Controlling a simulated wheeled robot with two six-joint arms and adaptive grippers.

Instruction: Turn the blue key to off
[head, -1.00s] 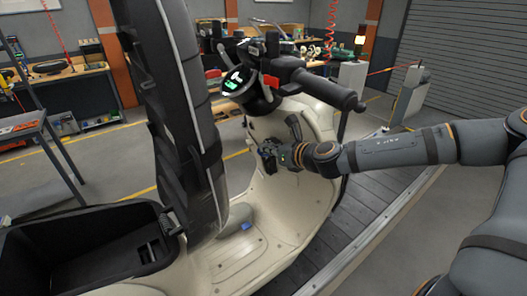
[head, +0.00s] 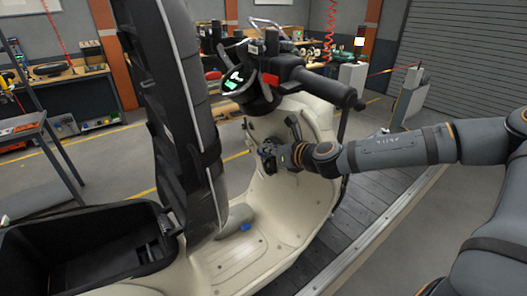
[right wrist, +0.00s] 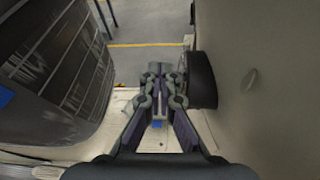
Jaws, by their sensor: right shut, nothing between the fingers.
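My right gripper (head: 264,158) is at the inner side of the cream scooter's front shield (head: 322,160), below the handlebar. In the right wrist view its fingers (right wrist: 160,72) are together with nothing between them. A round black part (right wrist: 202,80) on the cream panel is close to the right of the fingers; I cannot tell whether they touch it. I cannot make out a key at the fingertips. A small blue thing (head: 245,227) is low on the scooter by the footboard; I cannot tell what it is. My left gripper is not in view.
The black handlebar grip (head: 325,86) and the lit green display (head: 233,82) are above my right gripper. The tall black seat (head: 180,110) stands raised to the left. The open black storage bin (head: 90,250) is at lower left. The slat conveyor (head: 350,232) runs underneath.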

